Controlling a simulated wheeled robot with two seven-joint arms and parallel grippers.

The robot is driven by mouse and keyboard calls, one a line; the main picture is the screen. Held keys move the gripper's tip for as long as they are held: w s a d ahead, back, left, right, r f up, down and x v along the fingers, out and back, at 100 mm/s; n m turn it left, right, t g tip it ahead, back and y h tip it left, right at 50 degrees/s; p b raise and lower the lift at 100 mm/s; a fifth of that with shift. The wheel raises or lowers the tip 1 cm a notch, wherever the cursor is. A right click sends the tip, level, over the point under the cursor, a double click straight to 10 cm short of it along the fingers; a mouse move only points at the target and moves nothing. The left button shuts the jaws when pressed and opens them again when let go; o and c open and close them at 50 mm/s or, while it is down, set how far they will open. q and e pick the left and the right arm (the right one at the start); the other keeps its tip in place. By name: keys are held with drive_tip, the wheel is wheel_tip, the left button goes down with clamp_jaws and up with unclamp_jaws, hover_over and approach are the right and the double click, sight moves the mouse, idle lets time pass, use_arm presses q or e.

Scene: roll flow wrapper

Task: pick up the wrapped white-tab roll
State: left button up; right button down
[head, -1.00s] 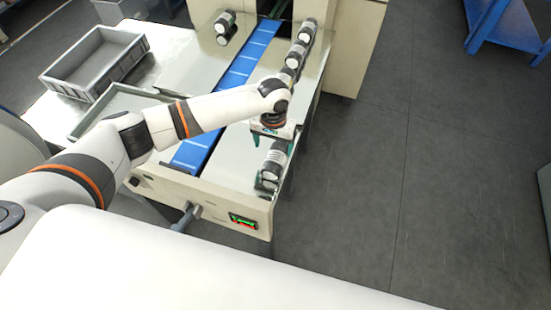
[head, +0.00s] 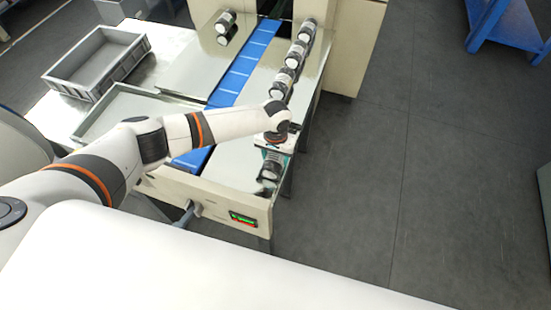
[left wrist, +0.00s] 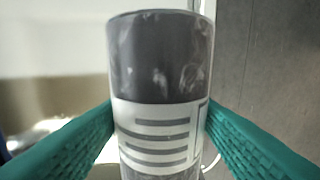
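A wrapped roll (head: 270,170), dark with a pale band, lies on the metal deck near the machine's front right corner. In the left wrist view the roll (left wrist: 160,60) is dark grey with a white label bearing grey lines. My left gripper (head: 272,155) is low over this roll. Its teal fingers (left wrist: 160,115) stand on both sides of the roll, at or very close to its sides. Their tips are partly hidden, so I cannot tell whether they press on it. I cannot make out a white tab. My right gripper is not in view.
Several more rolls (head: 291,60) lie in a row farther back on the right deck. Another roll (head: 225,22) lies on the left deck. A blue conveyor (head: 236,75) runs between the decks. A grey crate (head: 95,65) stands at the left. Open floor lies to the right.

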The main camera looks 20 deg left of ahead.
use_arm(q)
drive_tip(key=c, duration=0.7)
drive_tip(key=shift+o, duration=0.2)
drive_tip(key=shift+r, duration=0.1)
